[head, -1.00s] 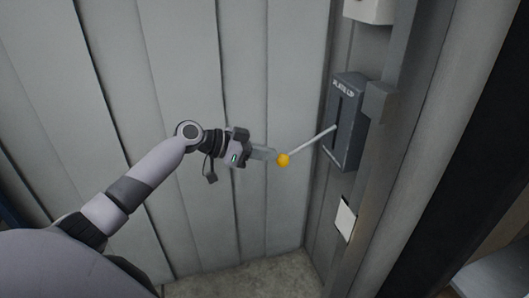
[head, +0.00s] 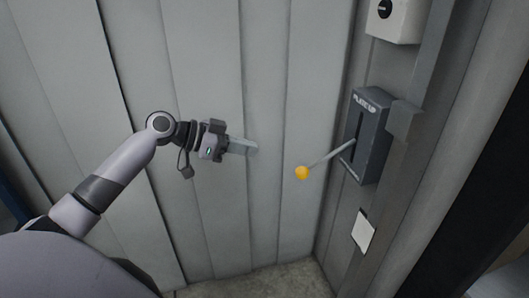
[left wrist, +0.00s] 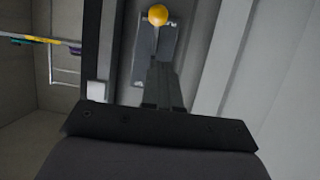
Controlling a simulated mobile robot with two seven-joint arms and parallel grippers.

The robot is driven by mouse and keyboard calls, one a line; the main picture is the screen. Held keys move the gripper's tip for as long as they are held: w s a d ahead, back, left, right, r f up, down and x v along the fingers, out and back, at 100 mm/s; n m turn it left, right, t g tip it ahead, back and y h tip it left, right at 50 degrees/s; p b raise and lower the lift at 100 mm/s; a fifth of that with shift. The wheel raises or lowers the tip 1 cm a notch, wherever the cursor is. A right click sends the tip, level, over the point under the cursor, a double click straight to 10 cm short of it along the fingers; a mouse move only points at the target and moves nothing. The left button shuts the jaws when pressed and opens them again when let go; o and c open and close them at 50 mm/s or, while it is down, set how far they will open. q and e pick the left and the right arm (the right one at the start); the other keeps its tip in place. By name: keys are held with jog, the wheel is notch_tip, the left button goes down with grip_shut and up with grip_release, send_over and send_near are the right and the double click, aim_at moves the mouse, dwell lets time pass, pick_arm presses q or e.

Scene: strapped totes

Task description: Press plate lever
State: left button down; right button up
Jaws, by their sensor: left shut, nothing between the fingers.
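The plate lever (head: 328,159) is a pale rod with a yellow ball knob (head: 302,173). It sticks out to the left and slightly down from a dark grey box (head: 369,138) labelled for the plate, on the right-hand wall. My left gripper (head: 254,148) is shut and empty, to the left of the knob and apart from it. In the left wrist view the yellow knob (left wrist: 158,15) is at the top, beyond the shut fingers (left wrist: 163,75), with the grey box behind it. My right gripper is not in view.
A white box (head: 397,20) with a dark round button is above the lever box. A white card (head: 363,232) is on the wall below. A grey metal post edge (head: 405,118) runs beside the lever box. Corrugated grey wall (head: 280,60) stands behind my arm.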

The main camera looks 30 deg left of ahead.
pick_arm(q)
jog(key=shift+v, duration=0.9)
jog(key=s+d+f+n+y, duration=0.2)
jog(key=s+d+f, duration=0.2)
jog(key=f, duration=0.4)
jog(key=s+d+f+n+y, duration=0.1)
jog(key=s+d+f, duration=0.2)
jog(key=f, duration=0.5)
jog(key=s+d+f+n+y, duration=0.2)
jog(key=s+d+f, duration=0.2)
jog(key=f, duration=0.5)
jog(key=s+d+f+n+y, duration=0.1)
jog(key=s+d+f, duration=0.1)
jog(key=s+d, duration=0.55)
notch_tip(320, 180, up, 15)
jog(key=s+a+y+p, duration=0.1)
jog(key=s+p, duration=0.1)
jog(key=p, duration=1.4)
jog(key=shift+a+t+p, duration=0.3)
jog(key=shift+a+p, duration=0.05)
jog(key=shift+p, duration=0.05)
jog(key=shift+d+f, duration=0.1)
jog(key=shift+d, duration=0.05)
